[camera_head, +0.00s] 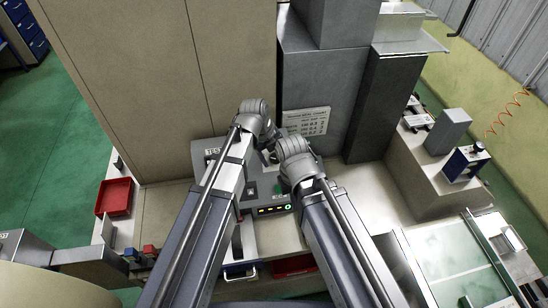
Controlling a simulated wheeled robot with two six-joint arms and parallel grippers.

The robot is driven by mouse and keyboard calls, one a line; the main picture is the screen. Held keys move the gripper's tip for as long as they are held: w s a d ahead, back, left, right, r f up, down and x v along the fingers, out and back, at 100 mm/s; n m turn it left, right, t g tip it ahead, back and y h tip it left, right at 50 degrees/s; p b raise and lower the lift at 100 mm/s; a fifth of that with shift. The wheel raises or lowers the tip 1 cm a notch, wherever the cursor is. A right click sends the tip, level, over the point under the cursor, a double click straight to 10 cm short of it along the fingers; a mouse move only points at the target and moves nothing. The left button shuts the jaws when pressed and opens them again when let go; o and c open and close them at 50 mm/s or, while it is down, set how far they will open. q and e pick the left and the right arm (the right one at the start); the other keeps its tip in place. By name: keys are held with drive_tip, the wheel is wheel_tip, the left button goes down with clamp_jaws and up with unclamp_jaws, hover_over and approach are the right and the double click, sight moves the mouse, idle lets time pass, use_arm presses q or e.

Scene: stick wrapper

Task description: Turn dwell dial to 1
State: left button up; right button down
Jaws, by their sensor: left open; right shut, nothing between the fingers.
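The grey control box (203,168) stands in the middle, with a labelled plate at its upper left and a dark strip of small coloured lights (270,210) along its front. I cannot pick out the dwell dial; my arms and wrists cover much of the panel. My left gripper (268,154) is over the upper part of the box and is open, mostly hidden behind its wrist. My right gripper (281,184) is lower and to the right, over the box's right side, shut and empty. I cannot tell whether either touches the panel.
A tall beige cabinet (150,70) and a grey column (322,75) with a printed sheet (306,121) rise behind the box. A red tray (115,197) lies at left. A bench with a grey block (447,131) is at right. Bare worktop (365,190) lies right of my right wrist.

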use_arm(q)
drive_tip(key=shift+c, duration=0.4)
clamp_jaws()
drive_tip(key=n, duration=0.1)
drive_tip(key=n+t+h+b, duration=0.1)
drive_tip(key=h+b, duration=0.1)
drive_tip(key=shift+s+a+f+n+t, duration=0.25)
drive_tip(key=shift+s+f+n+t, duration=0.05)
drive_tip(key=shift+n, duration=0.1)
drive_tip(key=n+t+h+b, duration=0.1)
drive_tip(key=n+b, duration=0.1)
drive_tip(key=b, duration=0.1)
drive_tip(key=shift+s+n+t+h, duration=0.1)
drive_tip(key=shift+n+t+h, duration=0.2)
drive_tip(key=shift+n+h, duration=0.1)
drive_tip(key=shift+n+t+b, duration=0.5)
drive_tip(key=shift+n, duration=0.1)
